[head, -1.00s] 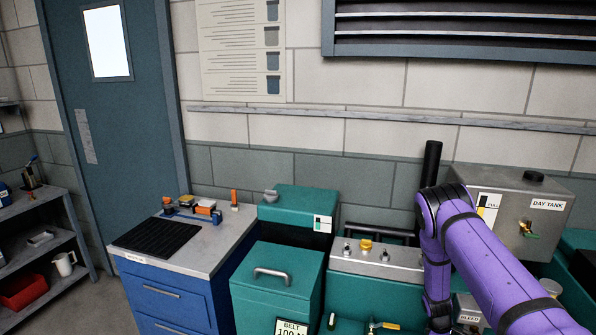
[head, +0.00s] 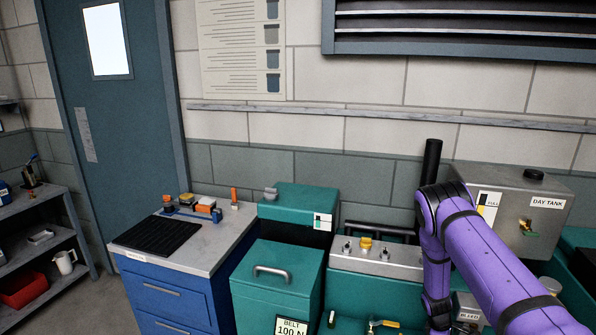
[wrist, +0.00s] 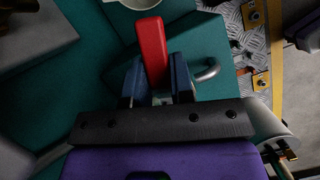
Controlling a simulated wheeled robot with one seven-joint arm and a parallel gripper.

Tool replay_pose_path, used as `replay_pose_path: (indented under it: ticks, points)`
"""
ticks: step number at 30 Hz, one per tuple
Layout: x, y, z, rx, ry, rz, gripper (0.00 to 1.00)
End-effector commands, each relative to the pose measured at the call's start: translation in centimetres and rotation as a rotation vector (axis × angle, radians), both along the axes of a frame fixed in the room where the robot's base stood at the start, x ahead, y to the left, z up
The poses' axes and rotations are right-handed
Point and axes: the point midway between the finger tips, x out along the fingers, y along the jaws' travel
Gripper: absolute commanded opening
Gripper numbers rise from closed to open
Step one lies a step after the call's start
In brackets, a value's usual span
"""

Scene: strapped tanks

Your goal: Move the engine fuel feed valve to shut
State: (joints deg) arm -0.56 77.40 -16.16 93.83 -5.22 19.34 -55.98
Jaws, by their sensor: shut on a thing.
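A red lever handle (wrist: 151,48) shows at the top middle of the wrist view. My gripper (wrist: 157,77) is shut on it, with one dark blue finger on each side. No label shows on this handle, and its valve body is hidden under the fingers. In the head view my purple arm reaches down at the right, and my gripper and the red handle are out of sight there. The grey day tank (head: 483,238) stands behind the arm, with a small brass tap (head: 527,228) on its front.
A teal box with a grey handle (head: 290,293) and a panel with a yellow knob (head: 366,243) stand left of my arm. A yellow-handled valve (head: 384,323) sits low beside it.

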Motion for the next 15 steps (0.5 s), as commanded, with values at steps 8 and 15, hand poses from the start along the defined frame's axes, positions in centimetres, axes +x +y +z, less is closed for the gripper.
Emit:
replay_pose_path:
  ticks: [8, 15]
  points:
    - [0.93, -0.44, 0.05, 0.001, -0.001, 0.229, 0.00]
    - [0.97, -0.45, 0.06, 0.001, -0.001, 0.234, 0.00]
